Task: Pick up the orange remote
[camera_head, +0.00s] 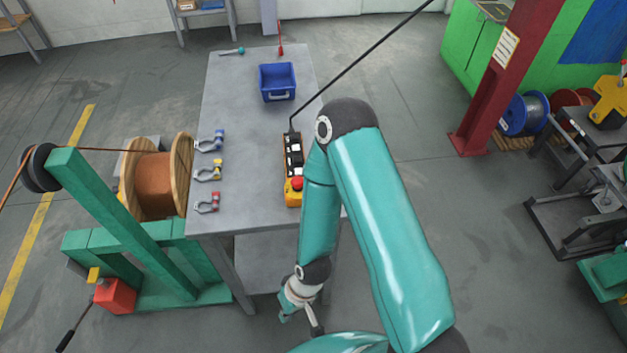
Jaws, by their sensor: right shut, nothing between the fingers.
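The orange remote (292,198) lies on the right side of the grey table (240,215), lengthwise away from me. It has black buttons and a red knob near its front end. A black cable runs from its far end up to the top right. My right arm passes just right of the remote, close beside it in the picture. My right gripper (300,318) is low in the picture, in front of the table's near edge, away from the remote. It is shut and empty, and partly hard to make out. My left gripper is not in view.
A blue bin (277,82) stands farther back on the table. Several shackles (208,171) line its left edge. A screwdriver (231,51) lies at the far end. A green stand with a copper-wire spool (155,185) is left of the table. A red column (497,75) stands right.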

